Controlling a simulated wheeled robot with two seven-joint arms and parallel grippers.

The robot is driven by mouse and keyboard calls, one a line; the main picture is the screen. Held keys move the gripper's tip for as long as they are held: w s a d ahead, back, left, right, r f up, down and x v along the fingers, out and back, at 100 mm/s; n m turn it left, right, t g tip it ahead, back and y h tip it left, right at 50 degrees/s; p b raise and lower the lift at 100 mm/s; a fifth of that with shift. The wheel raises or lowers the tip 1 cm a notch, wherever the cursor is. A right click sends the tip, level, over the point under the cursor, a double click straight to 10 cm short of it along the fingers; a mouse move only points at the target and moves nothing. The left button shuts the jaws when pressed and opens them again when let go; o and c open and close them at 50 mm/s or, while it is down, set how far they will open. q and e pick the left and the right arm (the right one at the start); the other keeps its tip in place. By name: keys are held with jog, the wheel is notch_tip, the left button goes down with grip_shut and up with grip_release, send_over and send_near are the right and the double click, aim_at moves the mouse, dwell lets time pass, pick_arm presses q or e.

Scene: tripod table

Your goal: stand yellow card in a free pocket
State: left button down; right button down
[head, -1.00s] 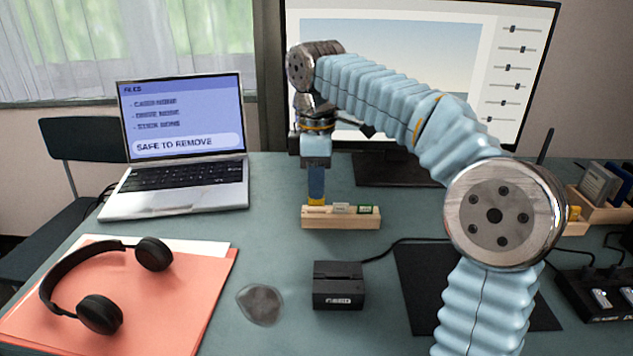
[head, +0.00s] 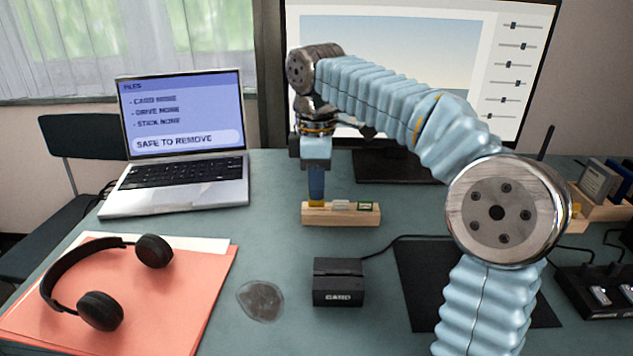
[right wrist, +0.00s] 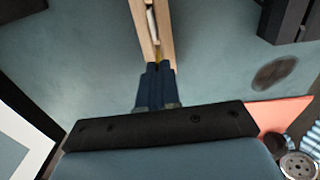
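My right gripper (head: 316,198) points straight down over the left end of the wooden block with pockets (head: 345,218). Its fingers look closed together on the yellow card (head: 316,204), of which only a small strip shows below them. The card's lower part is hidden at the block. My left gripper is out of view.
A monitor (head: 400,165) stands behind. Another wooden holder (head: 610,208) is at the right.

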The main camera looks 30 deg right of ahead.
jog(key=shift+f+b, duration=0.5)
jog(key=shift+f, duration=0.5)
jog(key=c, duration=1.3)
grip_release()
notch_tip(320, 180, up, 14)
jog(key=p, duration=0.4)
jog(key=shift+f, duration=0.1)
